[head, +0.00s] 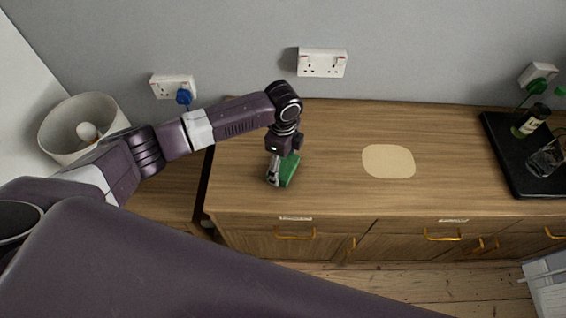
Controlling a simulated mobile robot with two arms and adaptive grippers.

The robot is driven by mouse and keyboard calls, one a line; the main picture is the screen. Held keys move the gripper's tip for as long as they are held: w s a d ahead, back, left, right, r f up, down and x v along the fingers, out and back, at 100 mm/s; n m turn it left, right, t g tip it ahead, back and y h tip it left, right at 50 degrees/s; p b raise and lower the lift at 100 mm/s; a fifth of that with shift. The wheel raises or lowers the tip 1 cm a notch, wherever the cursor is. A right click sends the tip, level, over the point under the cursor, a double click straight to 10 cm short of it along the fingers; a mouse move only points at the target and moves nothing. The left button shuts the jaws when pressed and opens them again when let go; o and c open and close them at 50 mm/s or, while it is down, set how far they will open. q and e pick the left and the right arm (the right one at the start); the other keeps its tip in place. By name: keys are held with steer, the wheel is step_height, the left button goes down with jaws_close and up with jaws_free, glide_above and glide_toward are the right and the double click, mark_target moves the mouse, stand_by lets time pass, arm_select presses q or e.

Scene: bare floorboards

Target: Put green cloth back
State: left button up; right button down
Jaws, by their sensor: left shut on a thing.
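The green cloth (290,171) shows as a small folded green block at the left part of the wooden cabinet top. My left gripper (276,174) points down at it and is shut on it, with the cloth showing on the right side of the fingers. Whether the cloth touches the cabinet top or hangs just above it I cannot tell. A pale rounded patch (388,161) lies flat and bare on the cabinet top, to the right of the cloth. My right gripper is not in view.
The wooden cabinet top (330,190) is clear around the patch. A black tray (522,185) at the right holds a dark bottle (531,120) and a glass (546,158). A lamp with a pale shade (82,125) stands at the left. Wall sockets (322,63) are behind.

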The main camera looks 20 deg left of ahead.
mark_target(283, 165)
arm_select(q)
steer(key=shift+f, duration=0.15)
steer(key=o, duration=1.1)
step_height(283, 165, up, 12)
steer(key=b, duration=0.2)
steer(key=shift+r, duration=0.2)
